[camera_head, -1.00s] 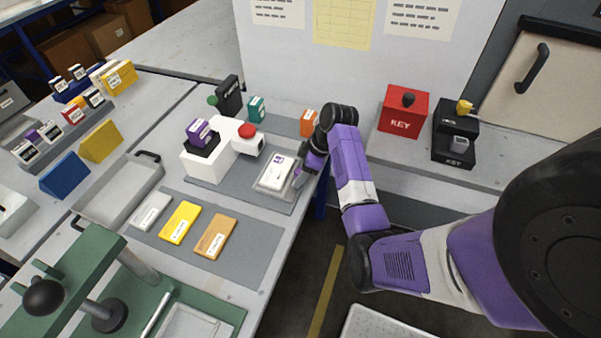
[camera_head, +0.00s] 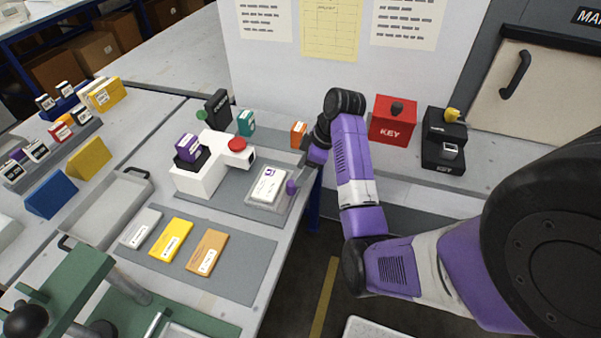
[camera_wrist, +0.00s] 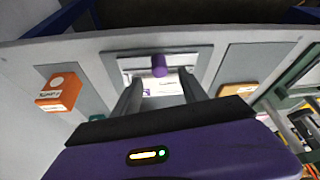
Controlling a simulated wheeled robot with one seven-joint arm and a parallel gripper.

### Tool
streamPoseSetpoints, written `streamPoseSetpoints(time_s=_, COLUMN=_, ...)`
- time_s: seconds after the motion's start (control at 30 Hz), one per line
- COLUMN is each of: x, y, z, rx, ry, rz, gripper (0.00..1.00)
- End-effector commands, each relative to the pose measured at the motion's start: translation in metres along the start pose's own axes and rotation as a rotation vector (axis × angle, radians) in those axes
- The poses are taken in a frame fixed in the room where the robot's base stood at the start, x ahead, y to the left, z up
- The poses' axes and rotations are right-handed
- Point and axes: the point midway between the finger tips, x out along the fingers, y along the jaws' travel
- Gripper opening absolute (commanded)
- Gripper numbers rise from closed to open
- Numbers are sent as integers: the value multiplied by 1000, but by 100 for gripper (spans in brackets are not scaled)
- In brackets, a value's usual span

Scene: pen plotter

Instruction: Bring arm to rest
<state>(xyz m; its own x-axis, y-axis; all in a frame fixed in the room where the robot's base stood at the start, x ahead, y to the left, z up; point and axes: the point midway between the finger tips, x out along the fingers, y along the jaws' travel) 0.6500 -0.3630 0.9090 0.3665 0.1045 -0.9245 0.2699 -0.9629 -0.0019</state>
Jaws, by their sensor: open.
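My arm (camera_head: 352,170) reaches over the right edge of the workbench, bent, with its wrist beside the pen plotter (camera_head: 205,180). My gripper (camera_wrist: 160,98) is open in the wrist view, its two dark fingers apart with nothing between them. The fingers point toward a tray (camera_head: 281,207) with a purple knob (camera_wrist: 159,65). A white card with a purple mark (camera_head: 268,186) lies in that tray; it shows partly between the fingers in the wrist view. In the head view the fingertips are hidden behind my wrist.
Grey, yellow and orange blocks (camera_head: 206,251) lie on a grey mat left of my arm. An orange box (camera_head: 298,134) stands close to my wrist. A red KEY box (camera_head: 393,120) and a black key box (camera_head: 443,140) stand right. A green press (camera_head: 65,285) is front left.

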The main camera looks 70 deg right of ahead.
Motion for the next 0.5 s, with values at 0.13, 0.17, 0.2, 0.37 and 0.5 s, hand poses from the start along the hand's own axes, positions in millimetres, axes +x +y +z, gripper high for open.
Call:
streamPoseSetpoints(time_s=0.13, x=0, y=0, z=0, rx=0, ry=0, rz=0, gripper=50)
streamPoseSetpoints(time_s=0.17, x=0, y=0, z=0, rx=0, ry=0, rz=0, gripper=50)
streamPoseSetpoints(time_s=0.2, x=0, y=0, z=0, rx=-1, ry=0, rz=0, gripper=50)
streamPoseSetpoints(time_s=0.37, x=0, y=0, z=0, rx=-1, ry=0, rz=0, gripper=50)
streamPoseSetpoints(time_s=0.5, x=0, y=1, z=-1, rx=20, ry=2, rz=4, gripper=50)
